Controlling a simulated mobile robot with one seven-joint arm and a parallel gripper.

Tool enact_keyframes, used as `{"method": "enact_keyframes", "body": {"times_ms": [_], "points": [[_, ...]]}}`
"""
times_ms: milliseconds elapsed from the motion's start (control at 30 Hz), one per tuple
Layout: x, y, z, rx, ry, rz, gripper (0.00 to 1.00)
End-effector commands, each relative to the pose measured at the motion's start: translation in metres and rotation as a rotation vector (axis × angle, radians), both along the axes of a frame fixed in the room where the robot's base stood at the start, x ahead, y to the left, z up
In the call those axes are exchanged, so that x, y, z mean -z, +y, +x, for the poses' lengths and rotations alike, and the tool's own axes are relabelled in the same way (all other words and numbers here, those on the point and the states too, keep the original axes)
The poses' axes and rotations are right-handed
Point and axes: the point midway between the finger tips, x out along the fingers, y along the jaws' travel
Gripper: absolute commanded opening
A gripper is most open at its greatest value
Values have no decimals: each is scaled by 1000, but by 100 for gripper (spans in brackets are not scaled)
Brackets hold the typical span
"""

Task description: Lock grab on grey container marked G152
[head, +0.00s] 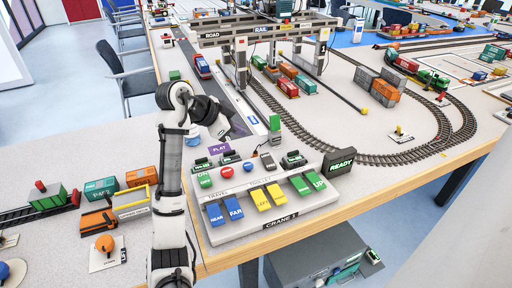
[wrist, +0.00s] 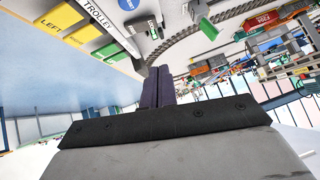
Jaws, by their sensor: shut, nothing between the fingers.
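Grey containers (head: 393,77) stand by an orange stack inside the curved track in the head view. I cannot read G152 on any of them. The gantry crane (head: 262,28), labelled ROAD and RAIL, spans the lane and tracks; its grab is not clear to see. My gripper (head: 228,115) is above the table behind the panel's left part. In the wrist view its dark fingers (wrist: 157,88) are together and empty.
Orange and green containers (head: 288,87) stand under the crane. A purple block (head: 219,149) reading PLAY is behind the panel. Orange and teal wagons (head: 101,188) and a yellow-barred frame (head: 133,204) are left of my arm. The table's front edge (head: 370,197) runs close to the panel.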

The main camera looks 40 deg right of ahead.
Motion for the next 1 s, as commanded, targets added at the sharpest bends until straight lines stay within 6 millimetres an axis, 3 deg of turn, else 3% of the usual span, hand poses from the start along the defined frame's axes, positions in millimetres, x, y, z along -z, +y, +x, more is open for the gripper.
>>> {"method": "enact_keyframes", "body": {"times_ms": [433,867,1000], "points": [[8,-10,-1,-1,2,-1,0],[67,-72,-4,-2,4,2,0],[89,-73,0,-5,5,0,0]]}}
